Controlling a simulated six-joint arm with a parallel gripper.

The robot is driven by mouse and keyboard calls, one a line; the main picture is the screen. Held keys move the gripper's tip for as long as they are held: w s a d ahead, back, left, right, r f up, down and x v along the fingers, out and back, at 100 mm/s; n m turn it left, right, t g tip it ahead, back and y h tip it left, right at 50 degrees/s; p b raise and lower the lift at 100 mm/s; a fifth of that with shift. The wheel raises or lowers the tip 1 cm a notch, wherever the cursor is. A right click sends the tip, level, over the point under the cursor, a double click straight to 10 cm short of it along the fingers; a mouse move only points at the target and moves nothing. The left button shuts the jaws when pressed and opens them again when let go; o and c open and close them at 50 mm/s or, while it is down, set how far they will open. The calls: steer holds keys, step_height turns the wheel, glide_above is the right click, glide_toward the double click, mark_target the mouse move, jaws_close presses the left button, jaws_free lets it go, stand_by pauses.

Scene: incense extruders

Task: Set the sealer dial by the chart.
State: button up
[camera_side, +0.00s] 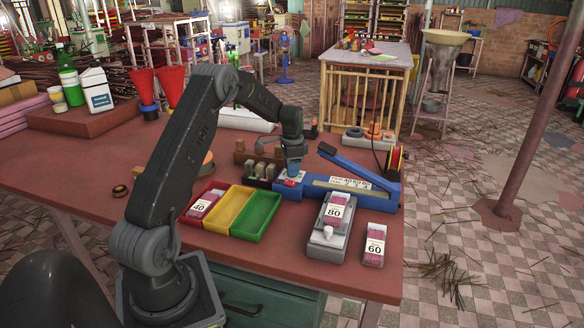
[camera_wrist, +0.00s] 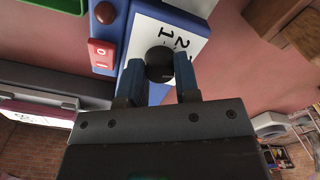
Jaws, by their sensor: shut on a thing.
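The blue heat sealer (camera_side: 390,199) lies on the red-brown table with its long arm raised. A white label strip with small print (camera_side: 350,184) runs along it; the print is too small to read. My gripper (camera_side: 291,172) is down at the sealer's left end. In the wrist view my gripper's two blue fingers (camera_wrist: 160,80) are shut on the round black dial (camera_wrist: 158,60), one on each side. The dial sits on a white plate (camera_wrist: 190,42) showing a 1 and a 2; other marks are hidden. I cannot tell where the dial points.
A red rocker switch (camera_wrist: 102,53) is beside the dial. Red, yellow (camera_side: 229,211) and green (camera_side: 258,213) trays stand in front; a 40 pack (camera_side: 203,204) is in the red one. An 80 pack (camera_side: 335,211) is on a grey scale (camera_side: 328,243); a 60 pack (camera_side: 374,246) stands right.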

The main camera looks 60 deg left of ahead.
steer(key=m, duration=0.7)
steer(key=shift+a, duration=0.1)
stand_by(0.4)
steer(key=o, duration=0.9)
step_height(320, 180, up, 14)
steer(key=shift+f, duration=0.1)
stand_by(0.5)
